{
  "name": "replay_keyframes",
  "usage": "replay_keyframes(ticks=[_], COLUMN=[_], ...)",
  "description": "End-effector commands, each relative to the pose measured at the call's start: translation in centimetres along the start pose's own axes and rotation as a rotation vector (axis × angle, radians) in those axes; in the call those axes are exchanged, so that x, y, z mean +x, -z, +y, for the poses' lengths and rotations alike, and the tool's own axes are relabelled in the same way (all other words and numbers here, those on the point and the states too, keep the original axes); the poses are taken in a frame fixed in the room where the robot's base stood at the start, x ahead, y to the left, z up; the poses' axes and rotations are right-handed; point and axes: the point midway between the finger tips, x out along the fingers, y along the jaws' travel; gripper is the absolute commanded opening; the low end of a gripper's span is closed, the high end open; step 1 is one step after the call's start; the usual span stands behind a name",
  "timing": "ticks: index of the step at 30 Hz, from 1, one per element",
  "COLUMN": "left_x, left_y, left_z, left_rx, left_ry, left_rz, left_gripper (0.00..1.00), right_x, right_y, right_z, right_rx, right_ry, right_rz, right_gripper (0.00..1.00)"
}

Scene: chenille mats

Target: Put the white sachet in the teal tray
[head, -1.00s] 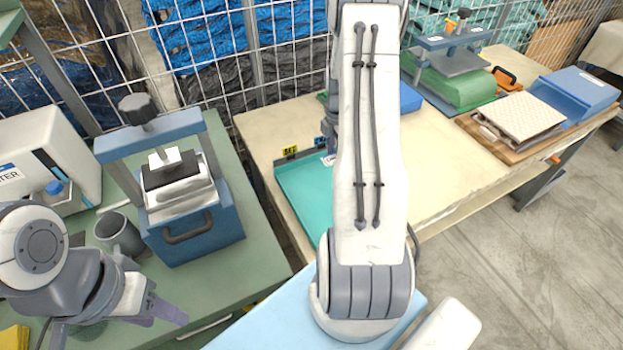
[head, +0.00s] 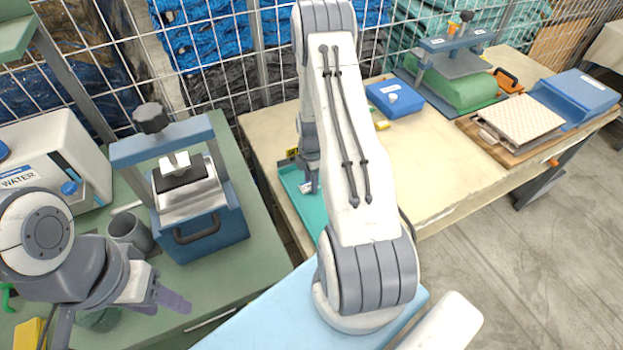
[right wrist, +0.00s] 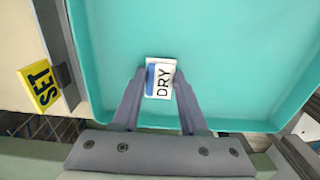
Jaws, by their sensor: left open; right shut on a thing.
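The white sachet (right wrist: 162,80), marked DRY with a blue stripe, is between the fingers of my right gripper (right wrist: 160,88) in the right wrist view. That gripper is shut on it. The sachet is over the floor of the teal tray (right wrist: 230,50), near one wall; I cannot tell whether it touches the floor. In the head view the right gripper (head: 312,184) is down at the teal tray (head: 313,217), and my arm hides much of the tray. My left gripper (head: 172,300) is open and empty above the green table's front edge.
A blue box (head: 395,98) and a green press (head: 455,75) stand farther right on the cream table. A blue press (head: 195,215), a grey mug (head: 128,232) and a WATER machine (head: 55,155) crowd the green table.

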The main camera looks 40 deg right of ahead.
Motion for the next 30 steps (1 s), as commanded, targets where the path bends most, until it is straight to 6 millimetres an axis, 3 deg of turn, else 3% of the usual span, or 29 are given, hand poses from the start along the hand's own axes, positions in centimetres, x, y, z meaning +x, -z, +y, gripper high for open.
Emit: replay_keyframes(ticks=[6, 7, 9, 22, 30], left_x=[0.4, 0.4, 0.3, 0.1, 1.7], left_y=[0.0, 0.0, 0.0, 0.0, -0.1], left_z=[0.0, 0.0, 0.0, 0.0, -0.1], left_rx=[0.0, 0.0, 0.0, 0.0, 0.001], left_ry=[0.0, 0.0, 0.0, 0.0, 0.0], left_rz=[0.0, 0.0, 0.0, 0.0, 0.0], left_gripper=[0.5, 0.5, 0.5, 0.5, 0.5], right_x=[0.4, 0.4, 0.3, -0.4, -4.7], right_y=[0.0, 0.0, 0.0, 0.0, 0.0], right_z=[0.0, 0.0, 0.0, 0.1, 0.2], right_rx=[0.0, 0.0, 0.0, 0.0, 0.0], right_ry=[0.0, 0.0, 0.0, -0.003, -0.007], right_rz=[0.0, 0.0, 0.0, -0.001, -0.002], right_gripper=[0.0, 0.47, 0.73, 0.73, 0.73])
